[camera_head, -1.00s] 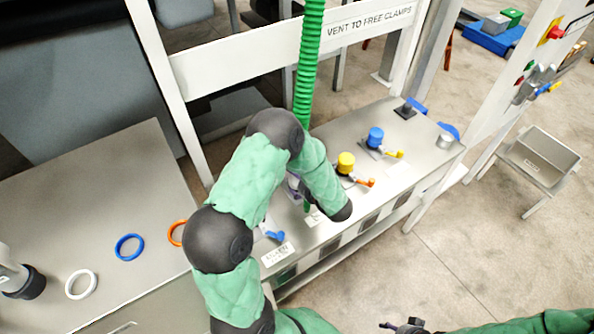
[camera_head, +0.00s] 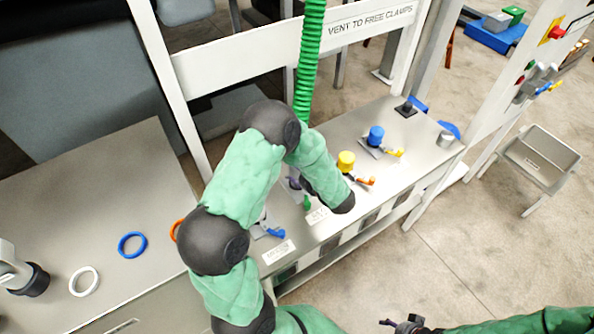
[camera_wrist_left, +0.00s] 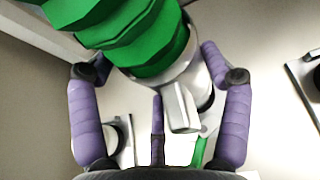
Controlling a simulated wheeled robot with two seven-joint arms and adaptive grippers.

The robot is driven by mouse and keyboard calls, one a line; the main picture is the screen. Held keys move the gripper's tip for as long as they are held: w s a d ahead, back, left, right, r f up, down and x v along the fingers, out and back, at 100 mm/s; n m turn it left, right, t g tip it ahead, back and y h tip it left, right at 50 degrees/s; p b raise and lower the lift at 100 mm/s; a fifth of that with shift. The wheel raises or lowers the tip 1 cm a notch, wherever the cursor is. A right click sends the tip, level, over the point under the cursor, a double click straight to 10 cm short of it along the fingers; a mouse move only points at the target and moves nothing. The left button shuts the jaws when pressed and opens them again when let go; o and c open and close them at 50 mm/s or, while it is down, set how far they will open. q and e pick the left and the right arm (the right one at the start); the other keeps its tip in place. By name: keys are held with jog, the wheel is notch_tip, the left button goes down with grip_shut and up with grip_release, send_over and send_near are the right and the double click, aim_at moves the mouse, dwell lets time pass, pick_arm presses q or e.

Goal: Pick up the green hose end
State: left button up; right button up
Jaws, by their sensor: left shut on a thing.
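The green ribbed hose (camera_head: 309,60) hangs down from the top of the head view to the bench. Its lower end, with a pale metal cuff (camera_wrist_left: 180,100), shows close up in the left wrist view. My left gripper (camera_wrist_left: 157,58) has its purple fingers on either side of the hose end and is shut on it. In the head view my own arm hides most of this grip. The exact finger contact is partly hidden by the hose. My right gripper (camera_head: 403,326) is at the bottom edge, away from the hose, too small and cut off to read.
On the bench (camera_head: 345,130) stand a yellow plug (camera_head: 346,161) and a blue plug (camera_head: 376,136) by lever clamps. A blue clamp lever (camera_head: 275,233) is left of the grip. A white crossbar (camera_head: 230,70) runs behind the hose. Rings lie on the left table (camera_head: 60,215).

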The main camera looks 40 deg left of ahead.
pick_arm(q)
jog(key=w+d+r+p, duration=0.1)
jog(key=d+r, duration=0.3)
jog(key=r, duration=0.2)
jog(key=shift+w+d, duration=0.2)
jog(key=shift+d, duration=0.2)
jog(key=d+r, duration=0.1)
jog(key=d, duration=0.1)
jog(key=w+d+r+p, duration=0.1)
jog(key=d, duration=0.2)
jog(key=d+r, duration=0.1)
jog(key=d, duration=0.2)
jog(key=shift+w+r+p, duration=0.25)
jog(key=shift+w+p, duration=0.1)
jog(key=shift+w, duration=0.05)
jog(key=shift+d+r, duration=0.1)
jog(key=shift+d, duration=0.3)
jog(key=shift+w, duration=0.1)
